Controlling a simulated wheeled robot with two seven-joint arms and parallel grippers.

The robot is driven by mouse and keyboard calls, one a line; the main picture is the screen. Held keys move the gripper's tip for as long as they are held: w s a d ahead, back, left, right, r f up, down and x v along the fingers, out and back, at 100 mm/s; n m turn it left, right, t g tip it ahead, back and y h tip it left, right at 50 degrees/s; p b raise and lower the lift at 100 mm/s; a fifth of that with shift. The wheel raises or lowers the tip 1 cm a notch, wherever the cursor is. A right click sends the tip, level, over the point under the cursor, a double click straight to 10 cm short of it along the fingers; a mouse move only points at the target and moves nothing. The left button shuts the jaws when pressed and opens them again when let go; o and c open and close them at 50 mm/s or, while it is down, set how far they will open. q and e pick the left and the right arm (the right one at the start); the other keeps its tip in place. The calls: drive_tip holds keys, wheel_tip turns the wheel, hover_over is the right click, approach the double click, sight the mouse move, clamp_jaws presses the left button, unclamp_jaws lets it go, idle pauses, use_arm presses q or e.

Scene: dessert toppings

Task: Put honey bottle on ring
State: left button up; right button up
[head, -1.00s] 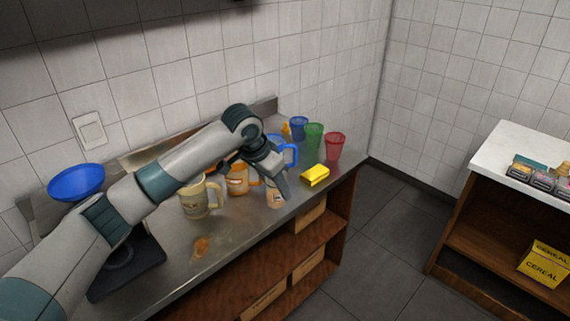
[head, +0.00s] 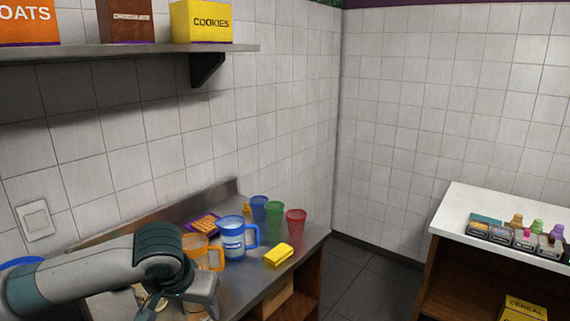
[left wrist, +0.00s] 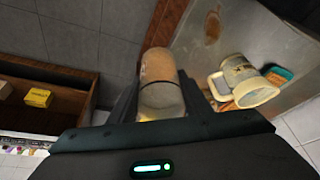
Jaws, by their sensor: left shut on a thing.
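My left gripper (head: 180,300) is low in the head view, at the near left of the steel counter. In the left wrist view it is shut on a tan bottle (left wrist: 158,78), clear towards the gripper. No label on it can be read, so I cannot tell whether it is the honey bottle. The head view does not show it clearly. A small yellow bottle (head: 246,208) stands at the back of the counter, partly hidden by the blue pitcher (head: 231,240). I cannot make out a ring. My right gripper is not in view.
The steel counter (head: 232,282) also holds an orange mug (head: 202,252), a yellow block (head: 279,255), and green (head: 274,220) and red (head: 296,222) cups. At right, a white counter (head: 466,203) bears small labelled dark holders (head: 501,234) with coloured tops. Floor (head: 360,275) lies between.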

use_arm(q)
drive_tip(key=shift+n, duration=0.8)
drive_tip(key=shift+s+a+f, duration=0.1)
drive_tip(key=shift+s+a, duration=0.2)
drive_tip(key=shift+s, duration=0.35)
drive_tip(key=shift+s+a+f, duration=0.1)
drive_tip(key=shift+s+a, duration=0.25)
drive_tip(key=shift+s, duration=0.3)
drive_tip(key=shift+s+a+f, duration=0.1)
drive_tip(key=shift+s+a, duration=0.2)
drive_tip(key=shift+s, duration=0.35)
drive_tip(key=shift+d, duration=0.1)
